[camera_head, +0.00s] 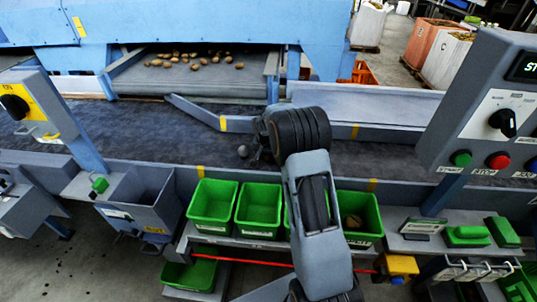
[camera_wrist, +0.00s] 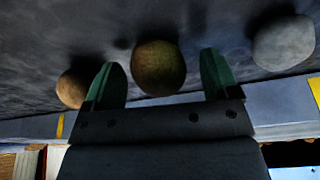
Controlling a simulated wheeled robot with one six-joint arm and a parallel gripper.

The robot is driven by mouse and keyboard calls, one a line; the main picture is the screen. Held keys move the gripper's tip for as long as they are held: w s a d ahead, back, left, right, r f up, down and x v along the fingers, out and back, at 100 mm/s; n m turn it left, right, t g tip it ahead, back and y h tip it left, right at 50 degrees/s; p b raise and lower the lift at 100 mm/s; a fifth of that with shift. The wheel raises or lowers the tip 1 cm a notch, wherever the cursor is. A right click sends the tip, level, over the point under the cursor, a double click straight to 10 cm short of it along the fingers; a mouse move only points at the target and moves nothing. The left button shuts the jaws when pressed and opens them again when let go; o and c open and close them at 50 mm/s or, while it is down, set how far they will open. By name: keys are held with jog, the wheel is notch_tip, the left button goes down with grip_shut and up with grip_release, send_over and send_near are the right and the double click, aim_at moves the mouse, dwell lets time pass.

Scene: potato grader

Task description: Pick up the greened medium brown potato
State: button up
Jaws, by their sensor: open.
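The greened brown potato (camera_wrist: 158,67) is in the middle of the wrist view, rounded, brown with an olive-green tint, on the dark belt. My gripper (camera_wrist: 162,76) is open, with one green finger on each side of this potato. A gap shows on both sides, wider on the right; I cannot tell how deep the potato sits between the fingers. In the head view my arm hides the potato and most of the gripper.
A tan potato (camera_wrist: 72,89) lies just outside the left finger. A grey, stone-like lump (camera_wrist: 284,43) lies farther right; a grey lump (camera_head: 243,151) also shows on the belt (camera_head: 130,130) in the head view. Green bins (camera_head: 212,203) stand below the belt's near edge.

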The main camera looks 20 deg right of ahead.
jog(key=shift+c, duration=0.3)
jog(key=c, duration=1)
jog(key=shift+r, duration=0.65)
jog(key=shift+d+v, duration=0.2)
jog(key=shift+v, duration=1)
jog(key=s+a+r+b, duration=0.1)
jog(key=s+r+b, duration=0.1)
jog(key=s+r, duration=0.7)
jog(key=s, duration=0.4)
jog(key=shift+s+a+r+b, duration=0.2)
jog(key=shift+a+b, duration=0.15)
